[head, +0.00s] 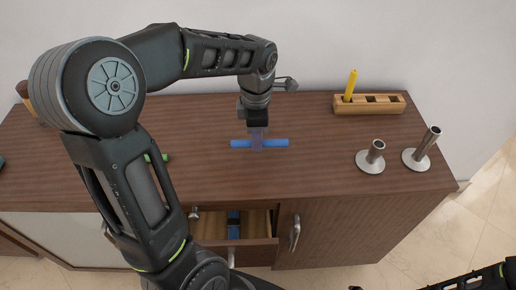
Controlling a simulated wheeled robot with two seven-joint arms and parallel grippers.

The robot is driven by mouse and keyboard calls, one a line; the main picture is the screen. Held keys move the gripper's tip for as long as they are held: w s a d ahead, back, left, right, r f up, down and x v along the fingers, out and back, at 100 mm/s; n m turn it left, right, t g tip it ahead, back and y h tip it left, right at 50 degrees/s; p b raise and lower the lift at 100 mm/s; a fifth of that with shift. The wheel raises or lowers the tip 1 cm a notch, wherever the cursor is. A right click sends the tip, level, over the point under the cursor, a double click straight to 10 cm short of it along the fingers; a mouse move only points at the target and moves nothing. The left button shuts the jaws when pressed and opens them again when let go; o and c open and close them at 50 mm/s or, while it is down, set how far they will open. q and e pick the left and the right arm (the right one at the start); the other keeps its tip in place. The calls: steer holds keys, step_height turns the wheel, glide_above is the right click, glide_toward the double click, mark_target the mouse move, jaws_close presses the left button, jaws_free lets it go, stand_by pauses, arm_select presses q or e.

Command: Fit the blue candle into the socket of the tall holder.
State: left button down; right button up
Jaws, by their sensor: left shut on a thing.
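The blue candle (274,143) lies level, left to right, at the middle of the brown cabinet top. My left gripper (257,144) comes down on it from above and is shut on its middle. I cannot tell whether the candle touches the wood or is held just above it. The tall holder (423,148) stands upright at the right end of the top, with a round silver base and an open tube. It is well to the right of my left gripper. Part of my right arm shows at the bottom right corner, but its fingertips cannot be made out.
A shorter silver holder (371,157) stands just left of the tall one. A wooden block (383,104) with a yellow candle (350,86) stands at the back right. A drawer (252,241) is open in front.

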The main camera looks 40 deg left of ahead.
mark_target(257, 158)
arm_select(q)
step_height(257, 158, down, 4)
steer(key=shift+f, duration=0.25)
steer(key=shift+f, duration=0.1)
steer(key=shift+f, duration=0.15)
steer(key=c, duration=1.3)
jaws_free()
step_height(257, 158, up, 8)
steer(key=shift+w+a, duration=0.1)
